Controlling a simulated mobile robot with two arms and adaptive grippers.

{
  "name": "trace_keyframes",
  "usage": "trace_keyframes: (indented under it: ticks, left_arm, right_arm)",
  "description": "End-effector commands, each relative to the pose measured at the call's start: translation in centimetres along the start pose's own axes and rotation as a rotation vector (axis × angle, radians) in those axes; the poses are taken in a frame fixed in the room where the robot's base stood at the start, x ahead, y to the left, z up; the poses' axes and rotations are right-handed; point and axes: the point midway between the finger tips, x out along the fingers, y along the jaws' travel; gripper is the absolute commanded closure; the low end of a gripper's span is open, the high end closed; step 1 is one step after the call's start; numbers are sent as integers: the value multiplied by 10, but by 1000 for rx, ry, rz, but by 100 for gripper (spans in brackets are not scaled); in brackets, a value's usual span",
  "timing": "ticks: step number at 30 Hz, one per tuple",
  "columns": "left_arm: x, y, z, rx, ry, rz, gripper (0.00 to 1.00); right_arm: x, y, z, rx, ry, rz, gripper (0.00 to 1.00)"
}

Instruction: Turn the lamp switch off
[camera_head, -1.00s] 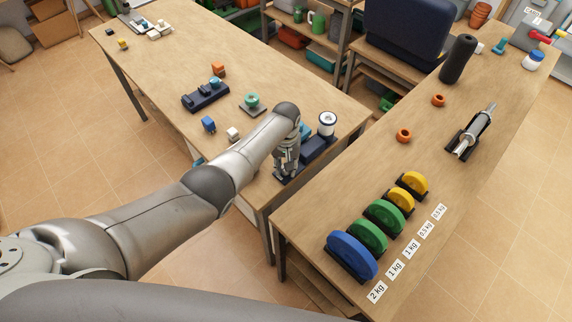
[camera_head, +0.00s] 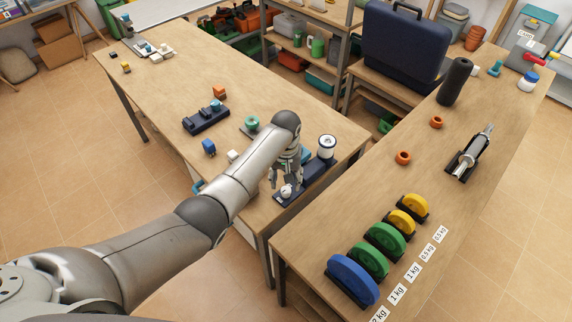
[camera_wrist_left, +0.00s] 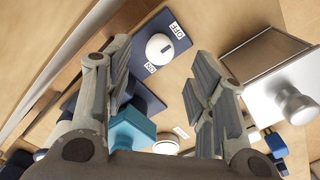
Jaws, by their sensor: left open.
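The lamp switch is a round white knob (camera_head: 286,191) on a dark blue plate (camera_head: 281,201) near the front corner of the left table. In the left wrist view the knob (camera_wrist_left: 159,47) sits between an OFF label (camera_wrist_left: 178,29) and an ON label (camera_wrist_left: 150,68). A small dark mark shows on the knob, on the side towards OFF. My left gripper (camera_head: 284,178) is just above the knob, open and empty. In the left wrist view its fingers (camera_wrist_left: 163,66) are spread, with the knob beyond their tips, apart from them. My right gripper is not in view.
A white round-topped fixture (camera_head: 327,141) stands close behind the gripper. A teal block (camera_wrist_left: 130,128) is near the fingers in the left wrist view. A white block (camera_head: 233,155) and a blue block (camera_head: 208,146) lie to the left. The second table (camera_head: 330,225) holds coloured weight discs.

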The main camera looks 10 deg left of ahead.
Motion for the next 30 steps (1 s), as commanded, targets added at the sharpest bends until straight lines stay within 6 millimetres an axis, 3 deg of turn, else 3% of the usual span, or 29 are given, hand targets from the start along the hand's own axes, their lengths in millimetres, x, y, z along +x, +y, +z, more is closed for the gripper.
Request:
trace_keyframes:
  ticks: [6,12,30]
  left_arm:
    - [-40,1,-1,0,4,2,49]
    - [-64,0,-1,-1,1,1,49]
    - [-71,0,0,-1,0,0,49]
  right_arm:
    - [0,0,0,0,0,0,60]
    - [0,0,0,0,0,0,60]
    - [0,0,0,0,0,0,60]
